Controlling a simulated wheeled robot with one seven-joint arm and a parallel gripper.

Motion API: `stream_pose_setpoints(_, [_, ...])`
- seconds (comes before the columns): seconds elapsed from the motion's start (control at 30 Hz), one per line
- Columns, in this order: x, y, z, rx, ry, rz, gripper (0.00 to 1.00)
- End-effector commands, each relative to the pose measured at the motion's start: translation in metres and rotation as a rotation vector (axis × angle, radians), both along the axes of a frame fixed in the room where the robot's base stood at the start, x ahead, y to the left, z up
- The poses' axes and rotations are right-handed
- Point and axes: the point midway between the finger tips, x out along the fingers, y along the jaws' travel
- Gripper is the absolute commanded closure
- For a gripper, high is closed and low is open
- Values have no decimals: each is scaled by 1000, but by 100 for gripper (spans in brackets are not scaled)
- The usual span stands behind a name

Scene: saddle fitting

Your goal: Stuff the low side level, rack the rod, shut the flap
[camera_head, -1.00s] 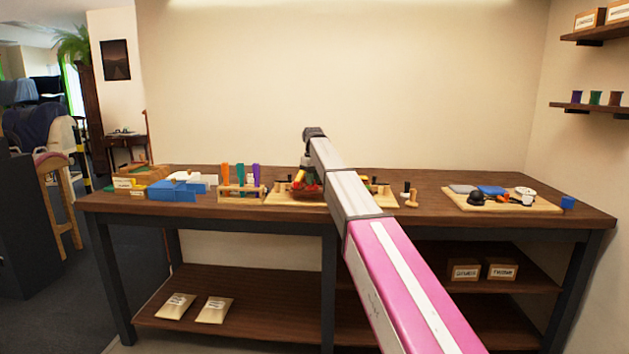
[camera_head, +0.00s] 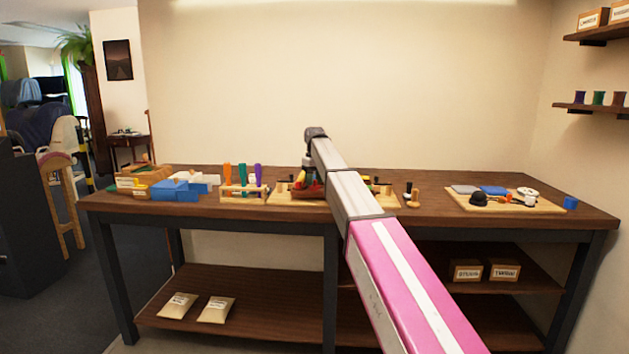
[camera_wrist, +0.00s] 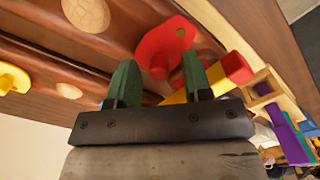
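In the wrist view, my gripper (camera_wrist: 158,75) has two green fingertips standing apart. A red flap-like piece (camera_wrist: 165,42) with a small hole lies at and beyond the gap between them; whether they touch it is unclear. A yellow bar with a red end block (camera_wrist: 236,68) runs behind the right finger. The brown saddle-like surface (camera_wrist: 120,30) fills the upper view and has a tan oval patch (camera_wrist: 86,14). A yellow piece (camera_wrist: 12,78) is at the left. In the head view, the brown work (camera_head: 309,194) on its board is partly hidden by my arm. I cannot identify the rod.
A second board (camera_head: 545,203) with small items is at the right.

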Motion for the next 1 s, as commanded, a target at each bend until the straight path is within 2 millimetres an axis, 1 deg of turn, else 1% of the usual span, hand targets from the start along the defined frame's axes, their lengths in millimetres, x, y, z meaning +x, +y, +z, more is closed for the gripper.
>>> stream_pose_setpoints(0.13, [0,0,3,-1,-1,-1,55])
stream_pose_setpoints(0.27, [1,0,17,-1,-1,-1,55])
stream_pose_setpoints(0.6, [1,0,80,0,-1,0,55])
stream_pose_setpoints(0.7, [1,0,93,0,-1,0,55])
stream_pose_setpoints(0.83, [0,0,104,0,0,0,55])
stream_pose_setpoints(1.0, [0,0,108,-1,1,0,55])
